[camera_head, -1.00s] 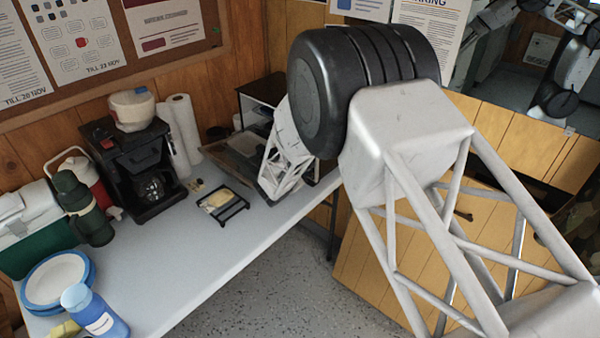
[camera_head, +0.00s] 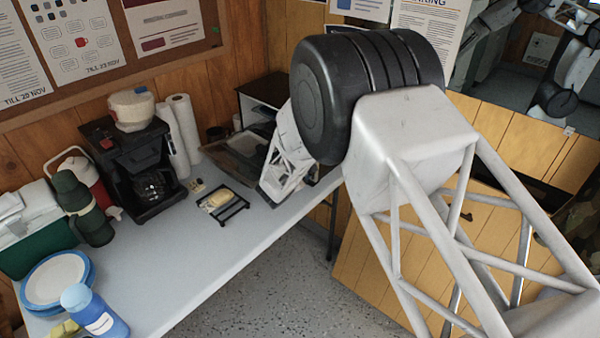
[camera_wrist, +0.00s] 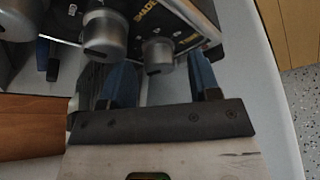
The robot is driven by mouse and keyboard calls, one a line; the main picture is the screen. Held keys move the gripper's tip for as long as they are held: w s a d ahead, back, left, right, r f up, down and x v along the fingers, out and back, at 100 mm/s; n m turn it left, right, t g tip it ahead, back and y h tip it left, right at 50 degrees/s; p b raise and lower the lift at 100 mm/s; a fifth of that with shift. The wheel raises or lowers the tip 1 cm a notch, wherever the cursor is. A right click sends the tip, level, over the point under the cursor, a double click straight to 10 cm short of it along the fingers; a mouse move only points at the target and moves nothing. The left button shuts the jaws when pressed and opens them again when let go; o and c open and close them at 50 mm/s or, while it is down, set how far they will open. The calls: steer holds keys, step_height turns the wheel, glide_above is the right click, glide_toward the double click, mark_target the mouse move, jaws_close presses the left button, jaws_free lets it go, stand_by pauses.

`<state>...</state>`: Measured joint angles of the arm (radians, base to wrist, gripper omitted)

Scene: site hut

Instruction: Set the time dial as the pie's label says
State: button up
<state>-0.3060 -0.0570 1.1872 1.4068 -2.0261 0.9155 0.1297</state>
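The wrist view shows a dark panel (camera_wrist: 183,14) with silvery knobs and partly cut-off lettering, "SHADE" and a word starting with "T". A larger knob (camera_wrist: 105,36) is to the left, and a smaller knob (camera_wrist: 158,56) is further right. My gripper (camera_wrist: 161,70) has two blue fingers spread apart, with the smaller knob showing between their tips. I cannot tell whether they touch it. In the head view a dark oven (camera_head: 262,95) is at the table's back, its front largely behind my arm. A pale wrapped item, possibly the pie (camera_head: 217,199), lies on a black rack; its label is unreadable.
A coffee maker (camera_head: 140,165), paper towel rolls (camera_head: 178,130), green flask (camera_head: 82,208), blue-rimmed plates (camera_head: 55,280) and blue bottle (camera_head: 97,312) stand on the table (camera_head: 190,255). The front middle of the tabletop is clear. A wooden panel (camera_head: 375,270) is at right.

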steer(key=shift+s, duration=0.1)
steer(key=v, duration=0.7)
steer(key=shift+s+a, duration=0.2)
steer(key=shift+s, duration=0.1)
steer(key=shift+w+r, duration=0.1)
steer(key=shift+r, duration=0.05)
stand_by(0.3)
steer(key=shift+w+a+r+n+g+h, duration=0.1)
steer(key=shift+w+a+n+g+h, duration=0.2)
steer(key=shift+n, duration=0.4)
steer(key=shift+w+a+r+n+g+h, duration=0.1)
steer(key=shift+n+g+h, duration=0.3)
steer(key=shift+n, duration=0.3)
steer(key=shift+w+a+r+n+g+h, duration=0.1)
steer(key=shift+w+a+n+g+h, duration=0.1)
steer(key=shift+n+g, duration=0.35)
steer(key=shift+d, duration=0.1)
steer(key=shift+x, duration=3.9)
steer(key=shift+w, duration=0.1)
